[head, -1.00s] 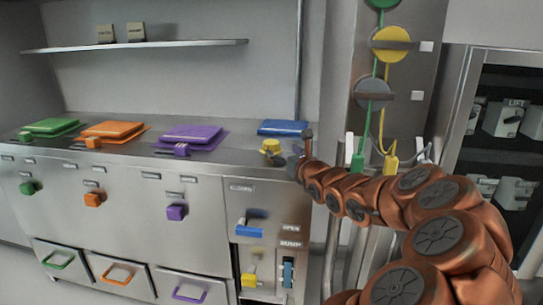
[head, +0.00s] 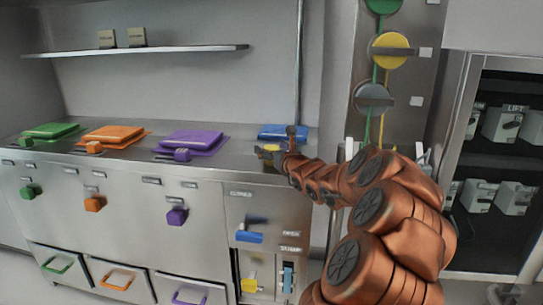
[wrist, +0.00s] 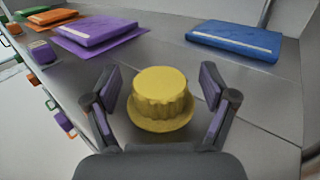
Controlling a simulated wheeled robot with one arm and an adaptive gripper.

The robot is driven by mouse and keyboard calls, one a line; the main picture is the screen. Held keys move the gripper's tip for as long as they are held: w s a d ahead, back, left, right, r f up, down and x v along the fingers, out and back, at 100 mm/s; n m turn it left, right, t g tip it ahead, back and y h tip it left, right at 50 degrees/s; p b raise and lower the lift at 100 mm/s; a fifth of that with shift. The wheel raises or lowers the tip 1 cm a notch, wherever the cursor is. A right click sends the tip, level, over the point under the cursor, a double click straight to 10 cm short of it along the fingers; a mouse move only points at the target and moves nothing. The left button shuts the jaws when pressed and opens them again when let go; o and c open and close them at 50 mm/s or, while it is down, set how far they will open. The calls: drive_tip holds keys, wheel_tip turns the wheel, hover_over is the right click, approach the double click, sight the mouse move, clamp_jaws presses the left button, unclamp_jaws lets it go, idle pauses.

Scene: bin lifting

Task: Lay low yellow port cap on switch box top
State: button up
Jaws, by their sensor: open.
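A yellow ribbed cap with a wide round brim (wrist: 160,95) stands upright on the steel counter, and it also shows small in the head view (head: 265,149). My gripper (wrist: 160,82) is open, with one finger on each side of the cap and a visible gap at both sides. In the head view my gripper (head: 273,153) reaches over the counter's right end and partly covers the cap. Grey boxes with switches (head: 504,123) stand on dark shelves in a cabinet at the right, one labelled LIFT. Their tops are only partly visible.
A blue flat pack (wrist: 235,40) lies behind the cap, and a purple one (wrist: 98,30) lies to its left. Yellow (head: 390,47) and grey discs with cables hang on a panel. The cabinet's metal frame (head: 452,110) stands right of my arm.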

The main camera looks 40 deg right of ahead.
drive_tip(key=c, duration=1.4)
